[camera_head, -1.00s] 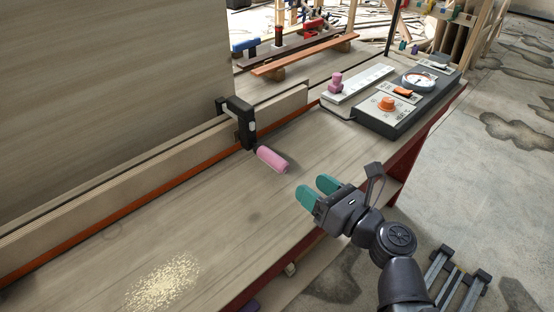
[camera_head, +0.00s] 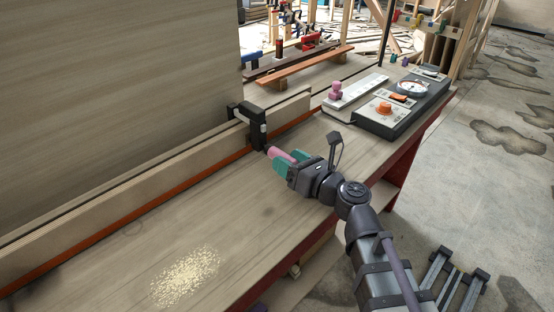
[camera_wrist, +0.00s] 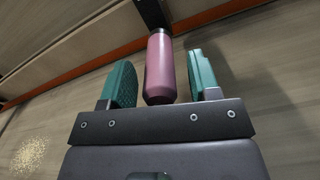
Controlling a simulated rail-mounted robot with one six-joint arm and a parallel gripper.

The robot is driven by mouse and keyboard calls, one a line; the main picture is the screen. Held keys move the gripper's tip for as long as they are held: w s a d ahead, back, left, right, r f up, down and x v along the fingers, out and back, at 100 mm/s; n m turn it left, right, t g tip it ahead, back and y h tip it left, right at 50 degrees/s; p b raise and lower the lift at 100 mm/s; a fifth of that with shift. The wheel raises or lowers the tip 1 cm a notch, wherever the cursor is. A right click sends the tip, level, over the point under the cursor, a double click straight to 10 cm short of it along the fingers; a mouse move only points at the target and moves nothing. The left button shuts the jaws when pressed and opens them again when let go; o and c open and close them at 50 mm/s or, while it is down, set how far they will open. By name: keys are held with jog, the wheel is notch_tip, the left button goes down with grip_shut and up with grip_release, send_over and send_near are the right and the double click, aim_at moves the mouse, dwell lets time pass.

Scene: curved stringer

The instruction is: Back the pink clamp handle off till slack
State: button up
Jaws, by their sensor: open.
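The pink clamp handle (camera_head: 280,154) sticks out from the black clamp (camera_head: 252,124), which is mounted on the wooden fence along the bench. In the wrist view the pink handle (camera_wrist: 160,72) lies between the two green fingers of my gripper (camera_wrist: 160,82), with a visible gap on each side. My gripper (camera_head: 286,160) is open around the handle, and its fingers do not visibly touch it. In the head view the fingers hide part of the handle. The dark clamp bar (camera_wrist: 152,14) shows at the top of the wrist view, beyond the handle.
A grey control panel (camera_head: 400,112) with an orange knob and a dial stands at the bench's back right. A white strip with a pink knob (camera_head: 335,90) lies beside it. A sawdust patch (camera_head: 186,276) lies at front left.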

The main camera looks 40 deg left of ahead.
jog(key=shift+w+a, duration=0.1)
jog(key=shift+a, duration=0.65)
jog(key=shift+c, duration=0.3)
jog(key=c, duration=0.9)
jog(key=shift+o, duration=0.2)
jog(key=shift+n, duration=0.3)
jog(key=n, duration=0.3)
jog(key=shift+n, duration=1.9)
